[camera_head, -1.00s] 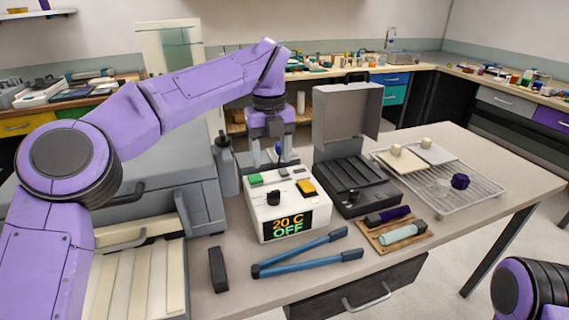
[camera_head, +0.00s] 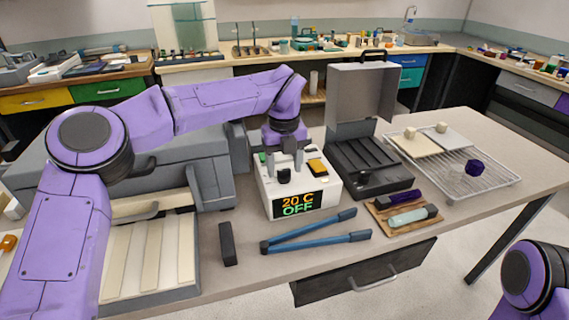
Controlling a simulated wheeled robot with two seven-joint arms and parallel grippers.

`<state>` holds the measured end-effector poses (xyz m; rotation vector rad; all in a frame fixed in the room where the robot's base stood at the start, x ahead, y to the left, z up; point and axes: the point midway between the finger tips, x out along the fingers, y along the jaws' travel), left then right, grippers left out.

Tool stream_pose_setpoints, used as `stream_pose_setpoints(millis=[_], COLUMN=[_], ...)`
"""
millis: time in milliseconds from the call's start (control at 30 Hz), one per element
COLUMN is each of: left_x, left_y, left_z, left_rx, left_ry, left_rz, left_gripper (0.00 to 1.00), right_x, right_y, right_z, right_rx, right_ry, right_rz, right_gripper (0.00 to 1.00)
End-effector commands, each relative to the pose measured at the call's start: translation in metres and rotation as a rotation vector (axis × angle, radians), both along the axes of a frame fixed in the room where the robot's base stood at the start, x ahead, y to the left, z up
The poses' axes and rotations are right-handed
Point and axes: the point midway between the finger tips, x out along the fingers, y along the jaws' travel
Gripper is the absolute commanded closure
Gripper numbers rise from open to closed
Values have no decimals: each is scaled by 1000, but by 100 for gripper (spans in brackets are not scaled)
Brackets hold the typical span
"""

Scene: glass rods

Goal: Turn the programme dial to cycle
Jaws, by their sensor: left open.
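The white control box (camera_head: 265,203) stands on the table with a lit display (camera_head: 298,204) reading "20 C OFF". A black dial (camera_head: 284,175) sits on its sloping top, at the left above the display. A yellow switch (camera_head: 317,167) is to its right, and a green button (camera_head: 263,157) is at its left back. My left gripper (camera_head: 286,166) is open and points down over the box top, its fingers just behind or around the dial; I cannot tell whether they touch it. My right gripper is out of view; only part of my right arm shows at the lower right.
An open dark case (camera_head: 370,175) stands right of the box. Blue-handled tongs (camera_head: 310,233) and a black block (camera_head: 228,244) lie in front. A wooden board (camera_head: 378,212) with two rolls and a wire rack (camera_head: 500,184) are to the right. A grey furnace-like unit (camera_head: 190,165) is at left.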

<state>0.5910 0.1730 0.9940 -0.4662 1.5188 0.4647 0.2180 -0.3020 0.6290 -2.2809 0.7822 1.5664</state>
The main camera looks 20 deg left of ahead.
Motion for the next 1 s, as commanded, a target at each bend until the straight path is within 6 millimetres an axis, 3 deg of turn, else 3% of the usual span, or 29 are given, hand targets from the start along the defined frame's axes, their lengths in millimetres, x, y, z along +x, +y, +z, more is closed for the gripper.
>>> stream_pose_setpoints(millis=[33, 200, 633, 1000], left_x=[0, 0, 0, 0], left_y=[0, 0, 1, 1], left_z=[0, 0, 1, 3], left_rx=[0, 1, 3, 3], left_ry=[0, 1, 1, 2], left_rz=[0, 0, -56, -335], left_gripper=[42, 95, 94, 94], right_x=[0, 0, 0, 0], right_y=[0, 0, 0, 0], right_z=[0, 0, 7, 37], right_rx=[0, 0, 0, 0], right_ry=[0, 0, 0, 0], right_rz=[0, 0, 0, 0], right_gripper=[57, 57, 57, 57])
